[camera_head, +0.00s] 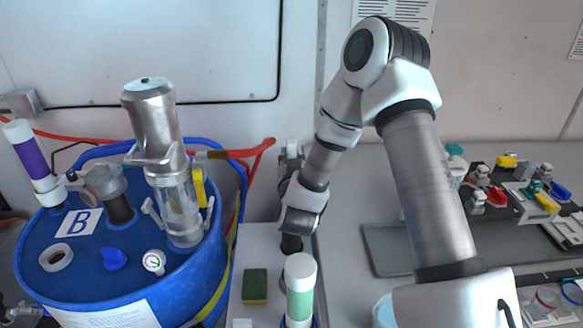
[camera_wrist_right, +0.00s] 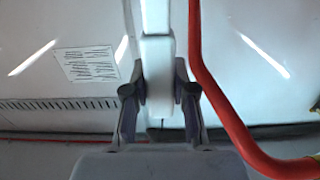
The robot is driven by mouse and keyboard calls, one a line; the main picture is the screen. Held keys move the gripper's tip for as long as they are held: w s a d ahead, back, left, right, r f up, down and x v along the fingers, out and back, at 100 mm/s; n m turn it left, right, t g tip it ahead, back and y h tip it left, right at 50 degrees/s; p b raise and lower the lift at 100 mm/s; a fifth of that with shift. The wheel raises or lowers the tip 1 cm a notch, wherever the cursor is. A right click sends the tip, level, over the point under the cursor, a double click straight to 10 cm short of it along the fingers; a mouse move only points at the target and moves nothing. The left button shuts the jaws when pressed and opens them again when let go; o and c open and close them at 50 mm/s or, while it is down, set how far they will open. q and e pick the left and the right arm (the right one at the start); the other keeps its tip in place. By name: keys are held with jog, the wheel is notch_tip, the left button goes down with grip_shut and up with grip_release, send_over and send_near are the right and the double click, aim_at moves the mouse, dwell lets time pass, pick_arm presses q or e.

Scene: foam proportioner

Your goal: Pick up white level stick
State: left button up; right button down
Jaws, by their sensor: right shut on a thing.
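The white level stick (camera_wrist_right: 157,62) stands upright in the right wrist view, between the two dark fingers of my right gripper (camera_wrist_right: 159,90). The fingers are shut on it, and the stick runs up out of the top of that view. In the head view my right gripper (camera_head: 290,165) is just right of the blue drum, partly hidden by its own wrist. Only a small pale part near the fingertips shows there, so the stick is hard to make out. My left gripper is not in view.
A blue drum (camera_head: 45,262) with a metal and clear cylinder (camera_head: 152,110) on top stands at the left. A red hose (camera_wrist_right: 215,85) passes close to the right of the gripper. A green and yellow sponge (camera_head: 255,286) and a white-green bottle (camera_head: 300,290) are in front.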

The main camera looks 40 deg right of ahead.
notch_tip(320, 180, up, 17)
jog(key=b, duration=0.1)
jog(key=shift+b, duration=0.35)
jog(key=shift+r, duration=0.15)
